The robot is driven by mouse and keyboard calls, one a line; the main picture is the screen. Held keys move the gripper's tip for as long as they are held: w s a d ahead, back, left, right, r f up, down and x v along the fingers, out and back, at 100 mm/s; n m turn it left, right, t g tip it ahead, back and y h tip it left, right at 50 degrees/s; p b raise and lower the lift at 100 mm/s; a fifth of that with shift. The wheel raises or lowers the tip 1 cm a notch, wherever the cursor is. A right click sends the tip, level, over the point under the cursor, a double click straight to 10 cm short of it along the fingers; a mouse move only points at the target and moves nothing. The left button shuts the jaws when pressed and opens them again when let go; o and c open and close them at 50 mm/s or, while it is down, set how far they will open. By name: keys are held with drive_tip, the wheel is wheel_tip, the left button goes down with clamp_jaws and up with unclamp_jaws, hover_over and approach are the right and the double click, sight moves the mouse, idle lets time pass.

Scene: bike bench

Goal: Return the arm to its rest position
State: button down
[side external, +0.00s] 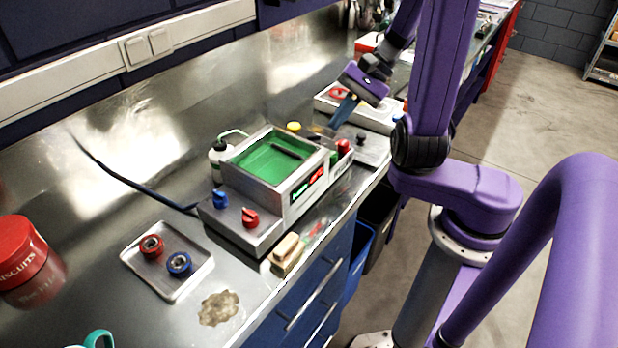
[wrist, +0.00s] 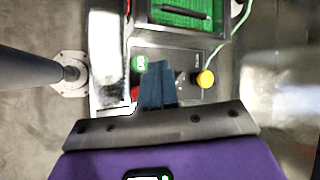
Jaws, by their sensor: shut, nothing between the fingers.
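My purple arm reaches over the bench from the right in the side view. My gripper (side external: 343,112) points down above the bench, behind the right end of a grey machine with a green basin (side external: 270,155). Its blue-grey fingers are together with nothing visible between them. In the wrist view the closed fingers (wrist: 158,70) appear over the machine's end, between a green knob (wrist: 139,63) and a yellow knob (wrist: 205,78). A red knob is partly hidden beside the fingers. A dark bar (side external: 287,149) lies in the basin.
A metal tray (side external: 141,275) holds a red ring (side external: 152,247) and a blue ring (side external: 179,264). A brush (side external: 288,253) lies near the front edge. A red-lidded tin (side external: 28,262) stands at left. Another tray (side external: 377,116) lies behind my gripper.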

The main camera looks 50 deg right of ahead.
drive_tip(key=n+g, duration=0.1)
drive_tip(key=a+n, duration=0.1)
drive_tip(key=n+g, duration=0.1)
drive_tip(key=shift+a+f+g, duration=0.25)
drive_tip(key=shift+a+g, duration=0.05)
drive_tip(key=n, duration=0.1)
drive_tip(key=n+g, duration=0.1)
drive_tip(key=a+n+g+h, duration=0.1)
drive_tip(key=n, duration=0.1)
drive_tip(key=shift+s+f, duration=0.2)
drive_tip(key=shift+s, duration=0.15)
drive_tip(key=s+a+n+h, duration=0.2)
drive_tip(key=s+a+n, duration=0.1)
drive_tip(key=s+n, duration=0.4)
drive_tip(key=s+a+r+n+t+h, duration=0.1)
drive_tip(key=s+a+n+h, duration=0.2)
drive_tip(key=s+n, duration=0.4)
drive_tip(key=n, duration=0.6)
drive_tip(key=shift+s+h, duration=0.2)
drive_tip(key=shift+h, duration=0.1)
